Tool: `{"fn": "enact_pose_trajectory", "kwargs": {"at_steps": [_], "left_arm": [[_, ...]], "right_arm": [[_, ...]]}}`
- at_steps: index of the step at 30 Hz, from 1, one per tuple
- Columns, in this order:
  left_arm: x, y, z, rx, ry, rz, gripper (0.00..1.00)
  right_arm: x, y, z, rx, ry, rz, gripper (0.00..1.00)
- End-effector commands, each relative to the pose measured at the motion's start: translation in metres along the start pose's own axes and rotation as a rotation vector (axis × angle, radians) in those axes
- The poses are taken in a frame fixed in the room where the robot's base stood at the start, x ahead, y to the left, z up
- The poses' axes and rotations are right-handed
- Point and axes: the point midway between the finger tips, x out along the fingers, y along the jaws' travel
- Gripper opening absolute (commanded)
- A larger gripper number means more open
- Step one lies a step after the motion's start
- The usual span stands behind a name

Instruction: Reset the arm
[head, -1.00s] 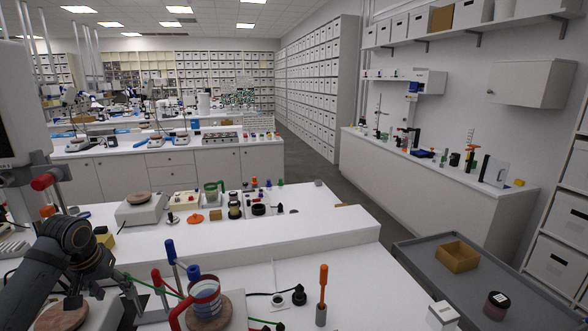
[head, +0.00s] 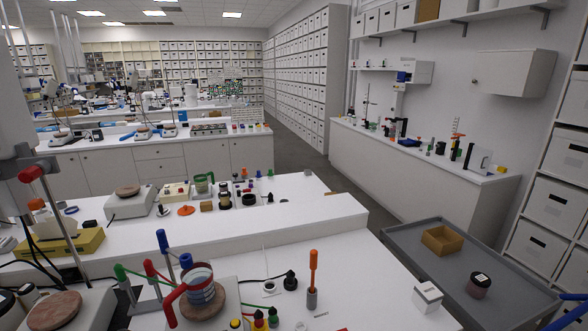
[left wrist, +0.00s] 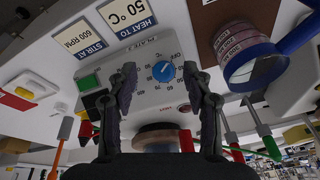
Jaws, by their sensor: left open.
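My left gripper (left wrist: 160,72) is in the left wrist view. Its two dark fingers are apart with nothing between them. Beyond them is a white hotplate front with a blue dial (left wrist: 163,71), a green button (left wrist: 88,82) and cards reading "HEAT TO 50 °C" and "STIR AT 600 RPM". A blue-rimmed vessel with a printed label (left wrist: 248,55) is at the upper right, apart from the fingers. No arm or gripper of mine is clearly visible in the head view. My right gripper is in neither view.
On the near bench, a vessel with a red handle (head: 199,283) stands on a round brown plate. An orange-handled tool (head: 312,280) stands upright beside it. A white box (head: 427,296) is near the bench's right edge. A grey cart (head: 405,245) holds a tan open box and a dark jar.

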Motion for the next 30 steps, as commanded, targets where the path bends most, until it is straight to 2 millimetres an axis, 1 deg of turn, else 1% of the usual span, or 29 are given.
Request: {"fn": "enact_pose_trajectory", "kwargs": {"at_steps": [1,3,6,10,15,16,18,23,24,26,29,30], "left_arm": [[0.002,0.015,0.016,0.010,0.001,0.012,0.50],[0.000,0.030,0.033,0.023,0.011,0.016,0.50],[-0.004,0.045,0.056,0.029,0.022,0.016,0.50],[-0.014,0.058,0.081,0.025,0.031,0.008,0.50],[-0.031,0.065,0.110,0.005,0.037,-0.016,0.50],[-0.014,0.064,0.108,0.009,0.032,-0.017,0.50],[0.009,0.063,0.110,0.009,0.024,-0.018,0.50],[0.061,0.062,0.118,0.005,0.006,-0.017,0.50],[0.074,0.062,0.121,0.004,0.001,-0.017,0.50],[0.096,0.062,0.127,0.002,-0.006,-0.016,0.50],[0.135,0.062,0.141,-0.002,-0.022,-0.016,0.50],[0.153,0.062,0.148,-0.003,-0.029,-0.015,0.50]], "right_arm": [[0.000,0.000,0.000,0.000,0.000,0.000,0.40],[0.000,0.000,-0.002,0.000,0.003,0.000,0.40],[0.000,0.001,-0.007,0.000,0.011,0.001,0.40],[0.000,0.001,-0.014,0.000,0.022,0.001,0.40],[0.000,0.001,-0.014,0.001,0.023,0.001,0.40],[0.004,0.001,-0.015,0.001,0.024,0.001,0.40],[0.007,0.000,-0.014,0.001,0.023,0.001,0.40],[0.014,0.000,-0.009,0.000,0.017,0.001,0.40],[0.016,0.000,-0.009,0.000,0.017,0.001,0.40],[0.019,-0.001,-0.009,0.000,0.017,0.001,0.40],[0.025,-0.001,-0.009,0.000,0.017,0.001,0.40],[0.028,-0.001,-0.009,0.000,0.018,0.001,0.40]]}}
